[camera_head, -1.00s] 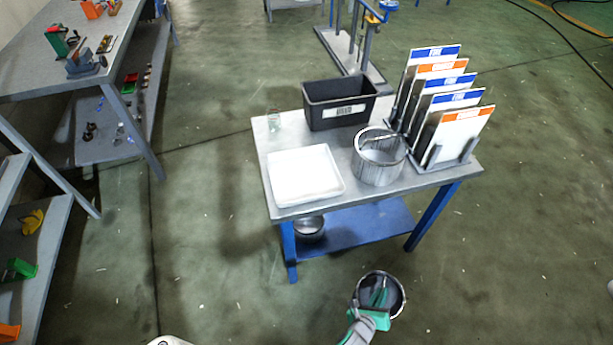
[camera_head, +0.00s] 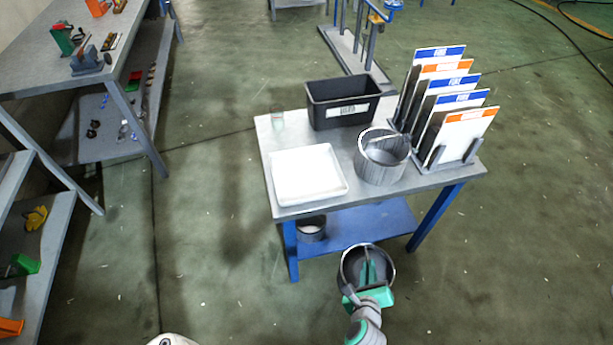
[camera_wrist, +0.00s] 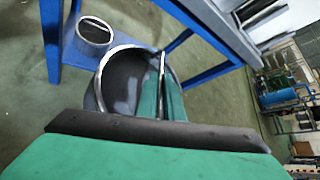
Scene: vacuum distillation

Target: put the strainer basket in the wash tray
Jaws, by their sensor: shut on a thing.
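My gripper (camera_head: 369,284) is shut on the handle of a round metal strainer basket (camera_head: 350,262), in front of the table's near edge in the head view. In the wrist view the green fingers (camera_wrist: 162,103) are at the handle bar, and the basket (camera_wrist: 122,80) hangs beyond them with its rim showing. The white wash tray (camera_head: 307,176) lies on the table's near left part and looks empty. The basket is apart from the tray, to its lower right in the head view.
Another round metal vessel (camera_head: 311,232) is on the blue lower shelf (camera_head: 365,228). Open floor lies left of the table.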

